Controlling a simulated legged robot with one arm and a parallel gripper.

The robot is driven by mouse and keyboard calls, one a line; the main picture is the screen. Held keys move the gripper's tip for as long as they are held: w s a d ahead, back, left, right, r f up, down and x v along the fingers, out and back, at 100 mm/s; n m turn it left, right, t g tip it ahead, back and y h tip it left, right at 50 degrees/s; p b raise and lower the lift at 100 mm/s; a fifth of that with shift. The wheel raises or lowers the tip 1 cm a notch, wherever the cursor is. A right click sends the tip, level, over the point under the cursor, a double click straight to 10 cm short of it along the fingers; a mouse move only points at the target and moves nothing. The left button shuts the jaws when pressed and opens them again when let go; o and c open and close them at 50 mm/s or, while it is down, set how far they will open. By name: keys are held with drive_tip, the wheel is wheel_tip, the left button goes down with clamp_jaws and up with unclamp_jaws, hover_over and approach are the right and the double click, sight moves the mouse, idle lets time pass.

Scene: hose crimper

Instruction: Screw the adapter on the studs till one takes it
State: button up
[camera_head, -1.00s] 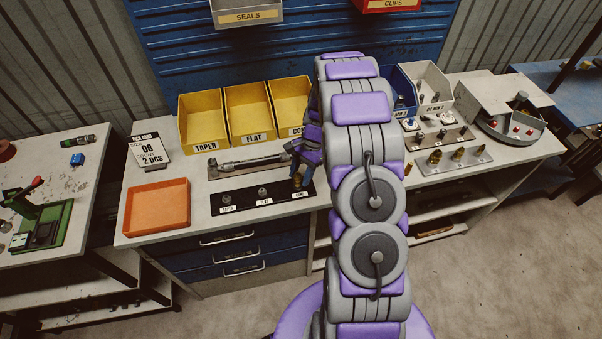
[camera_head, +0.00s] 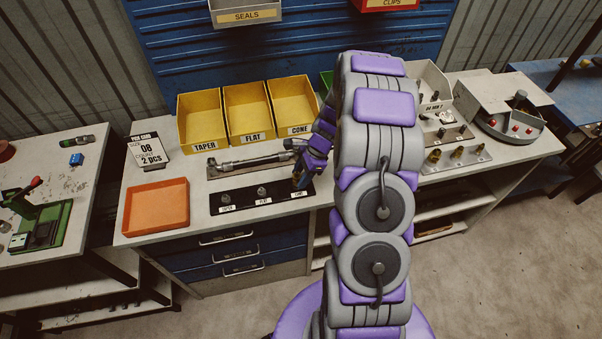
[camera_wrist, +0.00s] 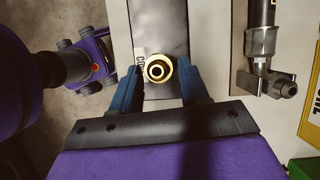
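The brass adapter (camera_wrist: 157,69) shows end-on in the wrist view, between the two blue fingertips of my gripper (camera_wrist: 162,66). The fingers lie close on both sides of it; I cannot tell whether they press on it. In the head view my gripper (camera_head: 301,178) is low at the right end of the black stud strip (camera_head: 243,205), at the third label. Two studs stand bare: the left stud (camera_head: 225,197) and the middle stud (camera_head: 261,191). The right-hand stud is hidden, and so is how far the adapter sits on it.
Yellow bins TAPER (camera_head: 204,147), FLAT (camera_head: 249,139) and CONE (camera_head: 297,131) stand behind a hose (camera_head: 250,161). An orange tray (camera_head: 156,206) lies at left beside a pick card (camera_head: 148,150). Brass fittings stand on a grey plate (camera_head: 457,161) at right.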

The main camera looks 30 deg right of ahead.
drive_tip(key=shift+o, duration=1.3)
drive_tip(key=shift+r, duration=0.1)
